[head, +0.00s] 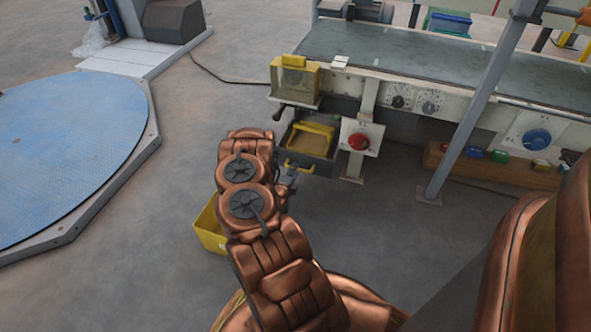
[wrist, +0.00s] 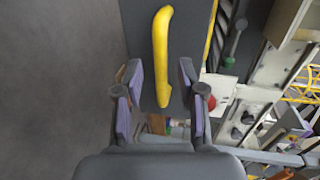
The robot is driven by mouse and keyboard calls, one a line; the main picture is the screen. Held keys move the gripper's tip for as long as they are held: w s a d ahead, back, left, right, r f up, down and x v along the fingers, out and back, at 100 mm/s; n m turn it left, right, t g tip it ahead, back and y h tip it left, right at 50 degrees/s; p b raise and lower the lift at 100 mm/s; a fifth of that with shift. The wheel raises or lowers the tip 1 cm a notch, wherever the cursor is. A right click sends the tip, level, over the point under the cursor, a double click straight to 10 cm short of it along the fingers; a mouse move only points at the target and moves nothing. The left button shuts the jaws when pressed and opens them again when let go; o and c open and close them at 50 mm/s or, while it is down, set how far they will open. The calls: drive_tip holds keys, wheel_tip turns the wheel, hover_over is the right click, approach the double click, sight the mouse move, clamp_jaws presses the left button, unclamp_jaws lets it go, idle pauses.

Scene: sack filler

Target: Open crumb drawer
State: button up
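The crumb drawer (head: 317,168) is a dark grey box under the left end of the conveyor table in the head view. Tan material shows inside its top, under a yellow bar. Its yellow handle (head: 292,165) is on the front, and the handle (wrist: 162,50) also shows upright against a dark grey face in the wrist view. My gripper (wrist: 160,85) is open, with a purple-padded finger on each side of the handle's line. No contact with the handle is visible. In the head view my gripper (head: 286,180) is small and partly hidden by my arm, close to the handle.
A red button (head: 359,141) on a white plate is just right of the drawer. A yellow bin (head: 208,230) stands on the floor, partly behind my arm. A grey post (head: 470,115) rises at right.

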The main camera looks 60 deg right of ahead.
drive_tip(key=v, duration=0.9)
drive_tip(key=shift+a, duration=0.2)
drive_tip(key=shift+r, duration=0.15)
